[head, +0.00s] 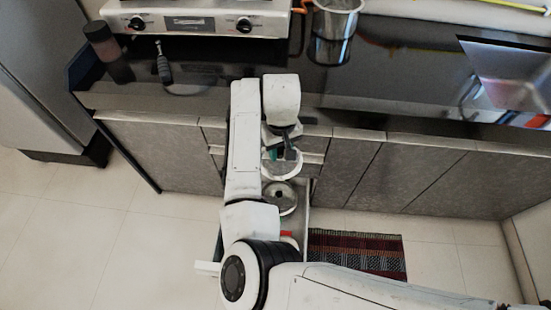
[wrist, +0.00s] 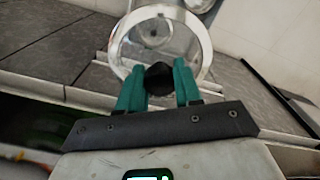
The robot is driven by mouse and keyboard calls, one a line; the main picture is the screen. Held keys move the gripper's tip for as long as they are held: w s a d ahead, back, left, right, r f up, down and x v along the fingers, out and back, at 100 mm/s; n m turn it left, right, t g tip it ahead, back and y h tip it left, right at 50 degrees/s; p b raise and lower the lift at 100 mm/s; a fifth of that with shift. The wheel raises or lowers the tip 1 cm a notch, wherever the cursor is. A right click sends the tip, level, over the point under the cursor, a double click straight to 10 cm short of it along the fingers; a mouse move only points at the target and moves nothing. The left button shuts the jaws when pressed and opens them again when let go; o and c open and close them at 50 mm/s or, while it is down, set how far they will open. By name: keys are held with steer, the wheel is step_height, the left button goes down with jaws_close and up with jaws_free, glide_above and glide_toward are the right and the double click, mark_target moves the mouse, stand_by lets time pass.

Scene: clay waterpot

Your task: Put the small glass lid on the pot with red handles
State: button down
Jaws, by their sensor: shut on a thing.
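My gripper (wrist: 158,74) has its two teal fingers shut on the black knob of the small glass lid (wrist: 185,42). The lid is round and clear with a metal rim, and it is tilted in the wrist view. In the head view the lid (head: 284,170) hangs under my gripper (head: 280,154), in front of the cabinet fronts and above an open drawer. A tall steel pot (head: 333,35) with an orange-red handle stands on the dark counter at the top, right of the stove. Only one of its handles shows clearly. The pot is apart from the lid.
The open drawer (head: 303,215) holds another round lid (head: 280,198). A sink (head: 510,75) is at the right, and a stove (head: 195,18) is at the top left. A dark jar (head: 101,42) and a black-handled utensil (head: 163,65) are on the counter. A striped rug (head: 358,252) lies on the floor.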

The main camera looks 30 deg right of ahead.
steer(key=d+f+m+b, duration=0.3)
steer(key=f+b, duration=0.5)
steer(key=f, duration=0.6)
steer(key=s+a+f+m+b, duration=0.1)
steer(key=s+f+b, duration=0.3)
steer(key=f, duration=0.7)
steer(key=s+a+f+m+b, duration=0.1)
steer(key=s+a+f+b, duration=0.2)
steer(key=f+b, duration=0.6)
steer(key=s+a+f+b, duration=0.3)
steer(key=s+f+b, duration=0.2)
steer(key=f, duration=1)
steer(key=shift+s+m+b, duration=0.25)
steer(key=shift+m+b, duration=0.15)
steer(key=shift+b, duration=0.7)
step_height(320, 180, down, 7)
steer(key=b, duration=0.6)
steer(key=shift+r+b, duration=0.15)
steer(key=shift+b, duration=0.15)
steer(key=shift+s+p, duration=0.1)
steer(key=shift+p, duration=0.3)
